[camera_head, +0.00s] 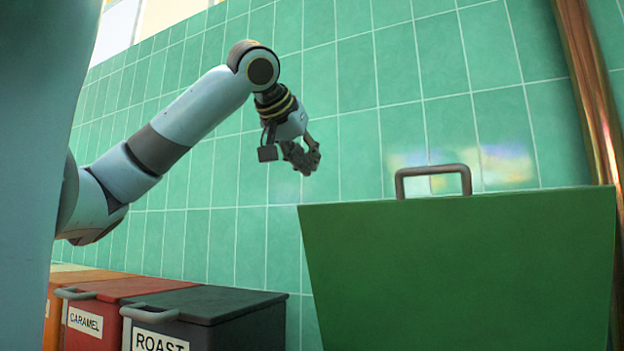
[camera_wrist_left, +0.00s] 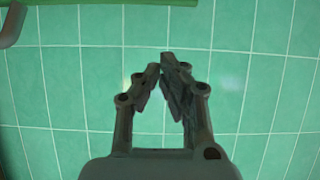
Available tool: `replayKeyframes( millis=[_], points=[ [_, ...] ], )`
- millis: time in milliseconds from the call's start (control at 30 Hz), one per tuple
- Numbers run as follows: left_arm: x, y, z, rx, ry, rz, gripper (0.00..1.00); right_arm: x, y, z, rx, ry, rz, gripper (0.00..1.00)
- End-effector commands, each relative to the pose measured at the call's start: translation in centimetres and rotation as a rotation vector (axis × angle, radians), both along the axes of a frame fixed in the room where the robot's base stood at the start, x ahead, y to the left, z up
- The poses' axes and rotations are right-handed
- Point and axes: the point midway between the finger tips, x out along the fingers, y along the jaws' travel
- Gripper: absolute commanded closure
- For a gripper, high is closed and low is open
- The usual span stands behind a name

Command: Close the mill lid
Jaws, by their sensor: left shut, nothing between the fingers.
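A large green panel (camera_head: 455,275), which looks like the mill lid, stands raised with its face towards me in the head view. A grey bar handle (camera_head: 433,170) sits on its top edge. The mill body below it is out of view. My left gripper (camera_head: 314,158) is up and to the left of the handle, apart from it, pointing down to the right. Its fingers are shut and empty; they also show in the left wrist view (camera_wrist_left: 163,62). There, a green edge (camera_wrist_left: 120,2) and part of a grey handle (camera_wrist_left: 13,25) show at the top. My right gripper is out of view.
A dark bin marked ROAST (camera_head: 215,305), a red bin marked CARAMEL (camera_head: 110,290) and an orange bin (camera_head: 75,280) stand at the lower left. A green tiled wall (camera_head: 350,90) is behind. A copper pipe (camera_head: 592,90) runs down the right side.

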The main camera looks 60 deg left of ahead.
Motion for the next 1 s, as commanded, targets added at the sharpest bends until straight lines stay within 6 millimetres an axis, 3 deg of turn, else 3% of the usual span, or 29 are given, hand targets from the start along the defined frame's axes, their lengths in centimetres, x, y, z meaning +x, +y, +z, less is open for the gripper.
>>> replayKeyframes(
  millis=[400, 500, 600, 1000],
  points=[
    [6.6, 4.0, -4.2, -0.005, 0.007, -0.001, 1.0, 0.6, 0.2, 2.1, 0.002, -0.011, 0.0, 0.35],
    [5.1, 3.2, -5.2, 0.006, 0.0, 0.001, 1.0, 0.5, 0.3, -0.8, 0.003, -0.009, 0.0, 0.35],
    [4.3, 2.6, -5.6, 0.004, 0.0, 0.0, 1.0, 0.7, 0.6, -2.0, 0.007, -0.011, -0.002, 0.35],
    [3.2, 1.9, -5.6, 0.0, 0.001, -0.001, 1.0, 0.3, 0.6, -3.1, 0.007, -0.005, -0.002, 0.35]
  ],
)
